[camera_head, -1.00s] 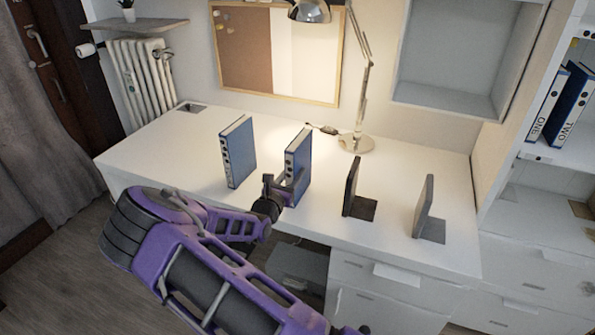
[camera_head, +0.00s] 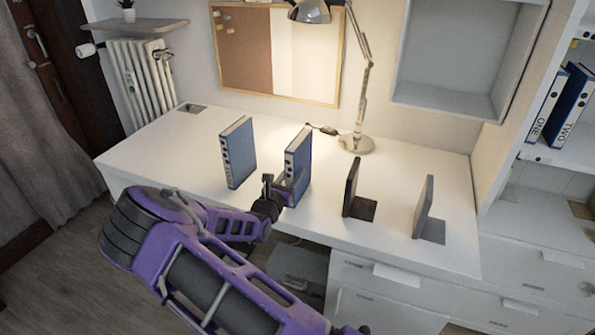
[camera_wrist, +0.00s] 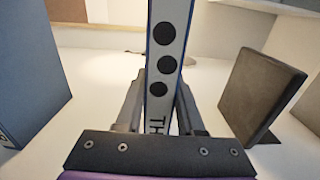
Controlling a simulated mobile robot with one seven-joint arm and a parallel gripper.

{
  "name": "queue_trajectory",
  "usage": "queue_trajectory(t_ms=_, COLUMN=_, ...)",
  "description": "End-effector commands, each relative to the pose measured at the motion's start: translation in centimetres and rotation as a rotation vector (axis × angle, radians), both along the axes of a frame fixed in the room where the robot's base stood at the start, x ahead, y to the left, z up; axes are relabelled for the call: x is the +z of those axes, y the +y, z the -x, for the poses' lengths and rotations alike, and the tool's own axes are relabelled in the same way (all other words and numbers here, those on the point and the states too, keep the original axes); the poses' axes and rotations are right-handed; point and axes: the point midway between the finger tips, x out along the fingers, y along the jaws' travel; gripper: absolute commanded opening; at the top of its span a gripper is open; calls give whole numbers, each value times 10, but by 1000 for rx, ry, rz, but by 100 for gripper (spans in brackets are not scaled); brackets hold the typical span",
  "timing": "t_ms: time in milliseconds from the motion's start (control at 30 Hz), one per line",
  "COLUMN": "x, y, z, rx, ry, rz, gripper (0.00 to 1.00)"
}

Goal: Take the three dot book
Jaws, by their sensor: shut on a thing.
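The three dot book (camera_head: 302,152) is a blue binder standing upright on the white desk. In the wrist view its spine (camera_wrist: 164,62) shows three black dots and the start of a word, "TH". My gripper (camera_head: 284,189) is shut on the lower part of this spine, with one finger (camera_wrist: 131,105) on each side of it. The book's lower end is hidden behind my gripper in the wrist view. Another blue binder (camera_head: 238,153) stands upright on the desk to the left, apart from my gripper; its side (camera_wrist: 30,75) fills the left of the wrist view.
Two dark bookends (camera_head: 351,187) (camera_head: 425,208) stand on the desk to the right. A lamp (camera_head: 357,143) stands behind. Binders labelled ONE and TWO (camera_head: 568,105) stand on the right shelf (camera_head: 545,155). The desk's left part is clear.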

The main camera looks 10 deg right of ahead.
Motion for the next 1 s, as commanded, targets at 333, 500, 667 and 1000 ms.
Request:
queue_trajectory(t_ms=333, x=25, y=0, z=0, rx=-1, ry=-4, rz=1, gripper=0)
queue_trajectory(t_ms=500, x=34, y=0, z=0, rx=-1, ry=-4, rz=2, gripper=0)
queue_trajectory(t_ms=667, x=40, y=-1, z=0, rx=-1, ry=-4, rz=2, gripper=0)
queue_trajectory(t_ms=1000, x=39, y=-1, z=-1, rx=-1, ry=-4, rz=2, gripper=0)
